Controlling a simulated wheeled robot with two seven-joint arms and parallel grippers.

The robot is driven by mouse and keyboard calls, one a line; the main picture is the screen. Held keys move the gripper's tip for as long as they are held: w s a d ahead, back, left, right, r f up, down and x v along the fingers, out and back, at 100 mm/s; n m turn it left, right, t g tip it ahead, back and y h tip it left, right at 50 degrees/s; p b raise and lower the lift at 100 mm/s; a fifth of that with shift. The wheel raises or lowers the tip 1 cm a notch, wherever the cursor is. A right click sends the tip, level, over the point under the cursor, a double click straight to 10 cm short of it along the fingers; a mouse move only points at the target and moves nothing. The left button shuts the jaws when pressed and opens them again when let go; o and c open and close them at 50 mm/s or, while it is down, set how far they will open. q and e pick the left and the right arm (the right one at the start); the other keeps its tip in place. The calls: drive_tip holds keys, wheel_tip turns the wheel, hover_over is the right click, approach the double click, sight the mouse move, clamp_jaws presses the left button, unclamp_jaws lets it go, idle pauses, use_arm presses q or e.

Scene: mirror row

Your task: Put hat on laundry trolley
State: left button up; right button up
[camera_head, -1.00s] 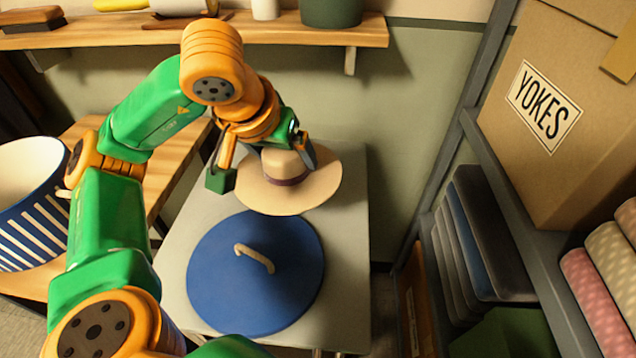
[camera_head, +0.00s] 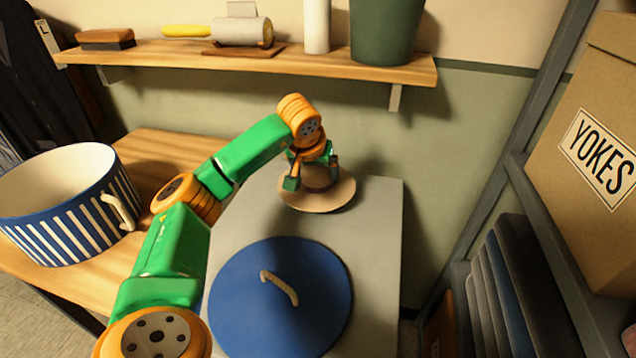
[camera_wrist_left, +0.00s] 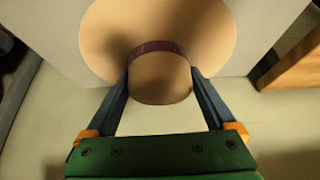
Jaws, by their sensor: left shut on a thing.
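The hat is a tan, wide-brimmed one with a dark red band; its brim (camera_head: 318,200) is at the far end of a grey top (camera_head: 378,225). I cannot tell whether this grey top is the laundry trolley. My left gripper (camera_head: 316,165) comes from above and is shut on the hat's crown. In the left wrist view, the fingers (camera_wrist_left: 160,88) press on both sides of the crown (camera_wrist_left: 160,80), and the brim spreads beyond. I cannot tell whether the brim touches the grey top. My right gripper is not in view.
A round blue lid (camera_head: 275,315) with a rope handle covers the near part of the grey top. A striped blue-and-white tub (camera_head: 75,215) stands on a wooden table at left. A wall shelf (camera_head: 250,62) runs above. A rack with a YOKES box (camera_head: 590,160) stands at right.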

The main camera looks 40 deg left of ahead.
sight(315, 173)
use_arm(q)
drive_tip(key=shift+w+a+f, duration=0.1)
drive_tip(key=shift+w+f, duration=0.15)
drive_tip(key=shift+f, duration=0.8)
drive_tip(key=shift+w+a+f, duration=0.1)
drive_tip(key=shift+w+f, duration=0.15)
drive_tip(key=shift+f, duration=0.8)
drive_tip(key=shift+f, duration=0.1)
drive_tip(key=o, duration=1.2)
drive_tip(key=shift+d, duration=0.1)
drive_tip(key=shift+o, duration=0.2)
drive_tip(key=shift+r, duration=0.35)
drive_tip(key=p+v, duration=0.1)
drive_tip(key=v, duration=0.9)
drive_tip(key=shift+s+r, duration=0.2)
drive_tip(key=shift+r, duration=0.05)
drive_tip(key=shift+s+d+r, duration=0.2)
drive_tip(key=shift+s+r, duration=0.1)
drive_tip(key=shift+r, duration=0.1)
